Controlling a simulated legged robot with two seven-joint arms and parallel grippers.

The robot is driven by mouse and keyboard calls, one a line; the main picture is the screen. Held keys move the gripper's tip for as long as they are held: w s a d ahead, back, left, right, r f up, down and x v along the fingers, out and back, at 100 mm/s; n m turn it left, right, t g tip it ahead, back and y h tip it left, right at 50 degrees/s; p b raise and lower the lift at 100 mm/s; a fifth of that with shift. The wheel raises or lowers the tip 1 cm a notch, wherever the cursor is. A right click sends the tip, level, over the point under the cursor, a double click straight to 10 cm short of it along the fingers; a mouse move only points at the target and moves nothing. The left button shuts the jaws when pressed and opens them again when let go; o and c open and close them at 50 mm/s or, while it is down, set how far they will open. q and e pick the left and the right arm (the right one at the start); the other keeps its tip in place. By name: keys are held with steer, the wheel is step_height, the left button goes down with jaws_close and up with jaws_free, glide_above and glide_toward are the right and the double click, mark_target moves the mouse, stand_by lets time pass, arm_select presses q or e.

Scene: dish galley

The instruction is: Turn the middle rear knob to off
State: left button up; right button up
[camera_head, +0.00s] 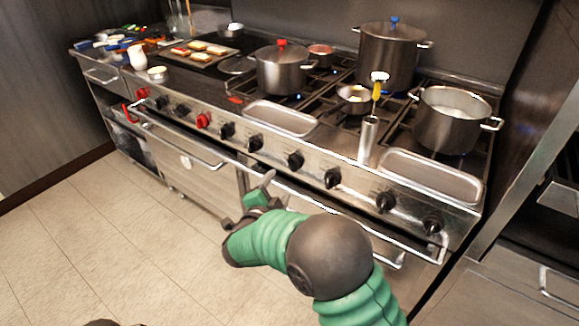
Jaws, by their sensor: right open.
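A row of control knobs runs along the stove's front panel (275,152). Several are black, such as one black knob (295,160) near the panel's middle and another black knob (332,178) to its right. A red knob (203,120) sits further left. No label shows which one is the middle rear knob. My right gripper (257,185) is open and empty, in front of the oven door handle and below the black knobs, apart from them in the picture. Whether it touches the handle I cannot tell. My left gripper is not in view.
Pots stand on the burners: a red-knobbed pot (280,72), a tall pot (387,60) and an open pot (452,120). A small pan (354,98) sits between. Blue flame shows under some. The oven handle (210,145) juts out below the knobs. The floor (130,215) is clear.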

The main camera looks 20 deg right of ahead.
mark_target(291, 166)
steer(key=b+x, duration=0.1)
steer(key=x, duration=1.1)
steer(key=shift+w+d+f+b, duration=0.1)
steer(key=shift+w+d+b, duration=0.15)
steer(key=shift+d+b, duration=0.15)
